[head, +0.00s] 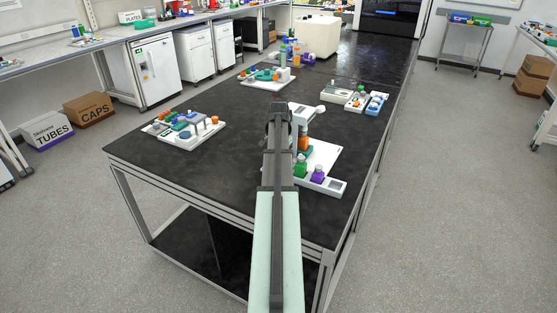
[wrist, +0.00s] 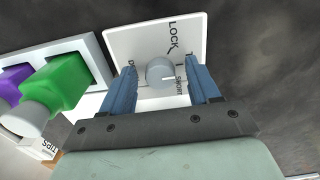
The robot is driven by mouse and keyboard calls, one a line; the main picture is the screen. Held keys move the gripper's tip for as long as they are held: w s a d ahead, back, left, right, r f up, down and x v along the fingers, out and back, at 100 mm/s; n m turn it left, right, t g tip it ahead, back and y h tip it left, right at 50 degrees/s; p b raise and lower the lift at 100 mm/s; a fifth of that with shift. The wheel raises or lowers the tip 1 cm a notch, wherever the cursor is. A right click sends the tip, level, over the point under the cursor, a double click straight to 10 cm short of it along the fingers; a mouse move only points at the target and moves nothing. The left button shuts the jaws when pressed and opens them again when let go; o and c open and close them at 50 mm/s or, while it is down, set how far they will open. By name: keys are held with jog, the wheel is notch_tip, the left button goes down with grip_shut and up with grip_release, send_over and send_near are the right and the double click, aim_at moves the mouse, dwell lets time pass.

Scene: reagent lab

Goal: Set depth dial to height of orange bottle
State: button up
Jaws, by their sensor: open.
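The grey round dial (wrist: 158,71) sits on a white plate (wrist: 122,45) in the wrist view. Its white mark points right, near the word SHORT. LOCK stands above it, and other labels are partly hidden by my fingers. My gripper (wrist: 160,80) is open, with one blue finger on each side of the dial; whether they touch it I cannot tell. In the head view my arm hides the gripper and dial. The orange bottle (head: 303,139) stands upright just right of my arm, beside a white instrument (head: 303,111); its lower part is hard to make out.
A green bottle (head: 300,169) and a purple bottle (head: 317,173) stand in a white rack (head: 333,187); both also show at left in the wrist view. Trays of parts (head: 184,140) lie at left and further back.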

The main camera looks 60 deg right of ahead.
jog(key=shift+r, duration=0.1)
notch_tip(320, 180, up, 14)
jog(key=shift+f, duration=0.2)
dwell(0.5)
dwell(0.4)
